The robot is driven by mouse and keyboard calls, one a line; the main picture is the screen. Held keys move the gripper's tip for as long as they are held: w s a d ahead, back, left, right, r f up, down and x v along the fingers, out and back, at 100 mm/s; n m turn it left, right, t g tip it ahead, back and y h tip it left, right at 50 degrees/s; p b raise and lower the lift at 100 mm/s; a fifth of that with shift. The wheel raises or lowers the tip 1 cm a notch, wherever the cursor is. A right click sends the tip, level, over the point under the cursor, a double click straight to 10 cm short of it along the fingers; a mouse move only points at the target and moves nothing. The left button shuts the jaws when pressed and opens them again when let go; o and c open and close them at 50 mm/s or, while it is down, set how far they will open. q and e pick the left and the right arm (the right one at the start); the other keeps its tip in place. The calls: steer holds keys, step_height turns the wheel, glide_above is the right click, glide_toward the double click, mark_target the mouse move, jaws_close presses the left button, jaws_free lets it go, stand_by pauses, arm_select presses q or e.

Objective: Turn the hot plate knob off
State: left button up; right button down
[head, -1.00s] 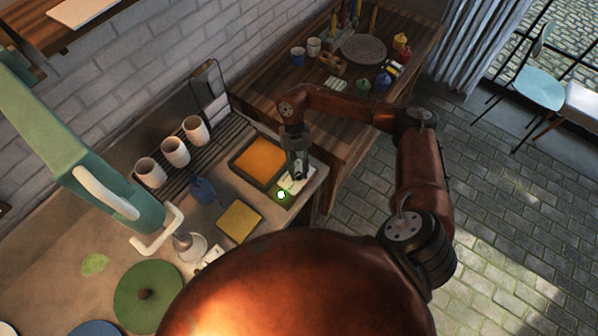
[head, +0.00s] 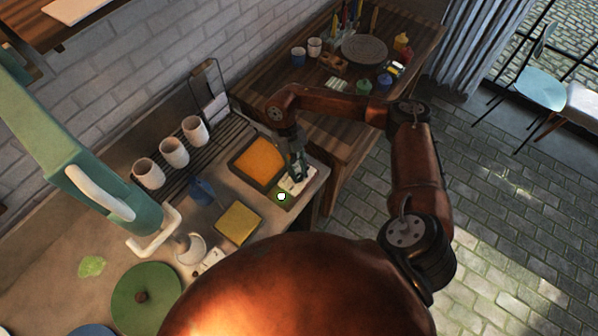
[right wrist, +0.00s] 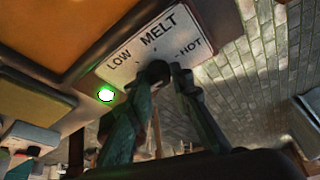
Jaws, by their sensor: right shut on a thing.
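The hot plate (head: 259,157) has an orange top and stands at the counter's right end. Its white dial label (head: 301,184) reads LOW, MELT and HOT in the right wrist view (right wrist: 120,55). A small indicator light (head: 281,196) glows bright green-white beside the label and also shows in the right wrist view (right wrist: 105,95). My right gripper (head: 298,178) is at the dial, shut on the knob, with its fingertips (right wrist: 168,75) against the label area. The fingers hide most of the knob, so its pointing direction cannot be told. My left gripper is out of view.
A yellow sponge-like block (head: 239,223) and a blue item (head: 202,191) lie near the hot plate. White cups (head: 174,152) stand on a rack behind. A wooden table (head: 335,150) with jars is beyond. A green machine (head: 110,195) stands at left.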

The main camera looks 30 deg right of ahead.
steer(key=shift+w, duration=0.1)
steer(key=c, duration=1.7)
jaws_free()
steer(key=shift+c, duration=0.2)
steer(key=v, duration=1.2)
